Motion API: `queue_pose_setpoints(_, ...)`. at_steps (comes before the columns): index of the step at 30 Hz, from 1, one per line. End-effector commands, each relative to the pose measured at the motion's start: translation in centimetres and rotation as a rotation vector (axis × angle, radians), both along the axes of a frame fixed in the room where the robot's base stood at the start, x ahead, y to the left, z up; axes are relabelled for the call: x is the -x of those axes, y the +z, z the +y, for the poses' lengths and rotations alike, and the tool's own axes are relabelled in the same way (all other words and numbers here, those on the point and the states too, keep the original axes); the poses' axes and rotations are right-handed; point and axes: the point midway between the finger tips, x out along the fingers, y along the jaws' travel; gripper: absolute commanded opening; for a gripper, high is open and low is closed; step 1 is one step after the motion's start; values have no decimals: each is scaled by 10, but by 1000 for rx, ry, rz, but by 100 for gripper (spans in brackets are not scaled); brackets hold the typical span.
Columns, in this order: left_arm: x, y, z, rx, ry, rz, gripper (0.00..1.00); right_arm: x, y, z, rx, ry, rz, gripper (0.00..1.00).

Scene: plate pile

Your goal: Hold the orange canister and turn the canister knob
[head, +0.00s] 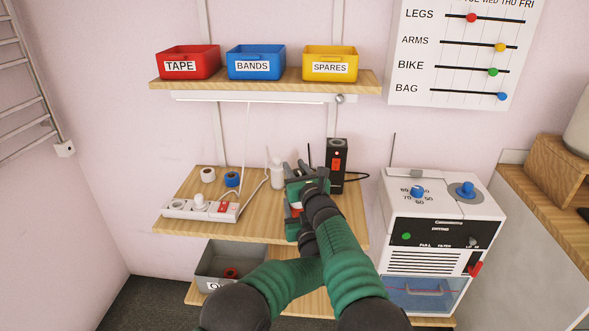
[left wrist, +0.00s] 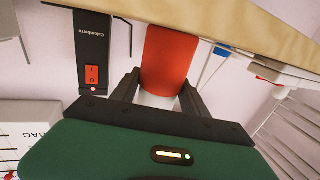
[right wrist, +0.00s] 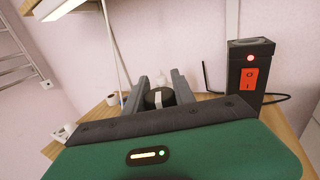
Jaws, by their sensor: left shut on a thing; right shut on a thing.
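The orange-red canister (left wrist: 172,58) stands between the fingers of my left gripper (left wrist: 160,92), which is shut on its body. In the head view only a small part of the canister (head: 296,211) shows; my grippers and arms hide the rest. My right gripper (right wrist: 160,86) is above the left one, shut on the dark round knob (right wrist: 158,98) with a pale mark on top. In the head view the right gripper (head: 297,170) covers the knob. How far the knob is turned cannot be told.
A black box with a red switch (head: 337,160) stands close behind to the right. A white bottle (head: 277,176), a power strip (head: 200,208) and tape rolls (head: 231,180) are on the wooden shelf to the left. A white machine (head: 440,235) stands right. An upper shelf (head: 265,86) holds coloured bins.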

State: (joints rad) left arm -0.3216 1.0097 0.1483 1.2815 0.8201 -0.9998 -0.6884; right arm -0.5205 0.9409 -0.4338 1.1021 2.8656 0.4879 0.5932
Motion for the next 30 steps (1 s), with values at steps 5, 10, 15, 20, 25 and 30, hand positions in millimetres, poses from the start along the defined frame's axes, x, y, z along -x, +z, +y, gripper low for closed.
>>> queue_pose_setpoints(5, -1, 4, 2, 2, 5, -8, 0, -1, -3, -4, 5, -6, 6, 36)
queue_pose_setpoints(10, 0, 4, 2, 1, 4, -8, 0, 0, -1, -2, 2, -3, 3, 53)
queue_pose_setpoints(15, 0, 4, 1, 1, 3, -7, 0, 0, 0, -1, 1, -2, 1, 53)
queue_pose_setpoints(20, 0, 4, 1, 0, 2, -6, 0, 0, 15, -1, -3, -1, -1, 53)
queue_pose_setpoints(25, 0, 3, 1, 1, 2, -5, 0, -1, 55, -3, -2, -2, -4, 53)
queue_pose_setpoints(30, 0, 3, 1, 1, 2, -5, 0, -2, 87, -2, 0, -2, 2, 53)
